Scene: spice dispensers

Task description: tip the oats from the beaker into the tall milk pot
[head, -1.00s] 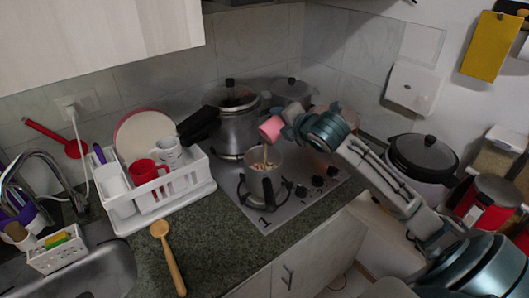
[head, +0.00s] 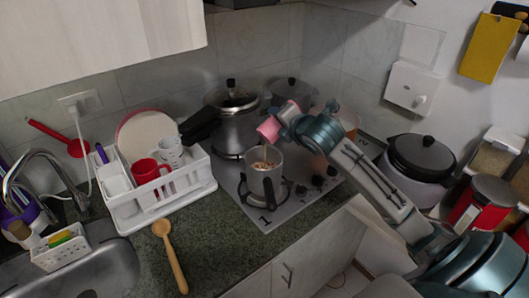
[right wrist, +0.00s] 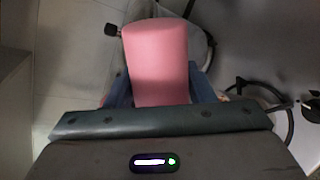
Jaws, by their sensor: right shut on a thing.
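A pink beaker (head: 268,130) is held tipped over, its mouth end toward the lower left, above the tall milk pot (head: 265,185). The grey pot stands upright on the front burner. Pale brown flakes, the oats (head: 262,165), show inside the pot, and a thin tan streak hangs between beaker and pot. My right gripper (head: 284,120) is shut on the beaker; in the right wrist view the beaker (right wrist: 158,60) sits between its blue fingers. The inside of the beaker is hidden. My left gripper is not in view.
A pressure cooker (head: 231,128) with a black handle stands behind the pot, with another lidded pot (head: 290,94) beside it. A white dish rack (head: 140,220) is at the left. A wooden spoon (head: 172,262) lies on the counter in front.

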